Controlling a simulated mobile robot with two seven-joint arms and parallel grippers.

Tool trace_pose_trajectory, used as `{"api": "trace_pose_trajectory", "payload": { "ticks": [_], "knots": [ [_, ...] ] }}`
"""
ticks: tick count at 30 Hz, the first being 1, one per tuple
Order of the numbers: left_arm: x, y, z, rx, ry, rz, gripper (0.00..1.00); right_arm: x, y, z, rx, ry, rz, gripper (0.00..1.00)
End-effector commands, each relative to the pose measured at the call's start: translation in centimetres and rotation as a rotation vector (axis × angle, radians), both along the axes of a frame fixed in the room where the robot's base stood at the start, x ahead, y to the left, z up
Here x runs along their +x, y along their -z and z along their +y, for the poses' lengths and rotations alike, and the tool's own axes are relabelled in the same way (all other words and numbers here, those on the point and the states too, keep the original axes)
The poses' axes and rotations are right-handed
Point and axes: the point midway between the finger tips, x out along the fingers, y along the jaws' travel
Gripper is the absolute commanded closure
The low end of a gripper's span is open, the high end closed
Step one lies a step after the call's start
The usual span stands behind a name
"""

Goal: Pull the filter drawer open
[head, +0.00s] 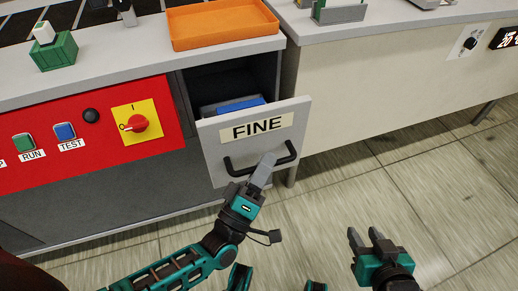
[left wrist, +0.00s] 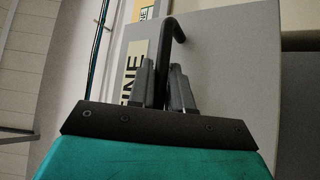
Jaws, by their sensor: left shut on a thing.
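The filter drawer (head: 214,147) has a grey front with a "FINE" label (head: 257,127) and a black bar handle (head: 231,168). It stands partly out of its dark opening in the cabinet, and a blue-topped item (head: 240,104) shows inside.
A red panel (head: 70,160) with RUN and TEST buttons and a red rotary switch (head: 139,123) is left of the drawer. A beige counter (head: 370,95) stands at right. The tiled floor in front is clear.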

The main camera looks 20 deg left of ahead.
Motion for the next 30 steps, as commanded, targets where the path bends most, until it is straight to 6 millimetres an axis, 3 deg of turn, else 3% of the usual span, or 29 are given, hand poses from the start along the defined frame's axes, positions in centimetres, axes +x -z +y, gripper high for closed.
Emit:
{"api": "trace_pose_trajectory", "payload": {
  "ticks": [9,24,25,30],
  "knots": [
    [-2.0,0.0,-1.3,0.0,0.0,0.001,1.0,0.0,-0.4,0.0,-0.001,-0.001,0.0,0.61],
    [-2.2,0.1,-1.4,0.001,-0.001,0.001,1.0,0.1,-0.6,0.2,0.009,0.006,-0.001,0.61],
    [-2.2,0.1,-1.4,0.001,-0.001,0.001,0.78,0.1,-0.6,0.2,0.009,0.006,-0.001,0.61],
    [-2.2,0.1,-1.4,0.001,-0.001,0.001,0.62,0.1,-0.6,0.2,0.009,0.006,-0.002,0.61]
  ]
}}
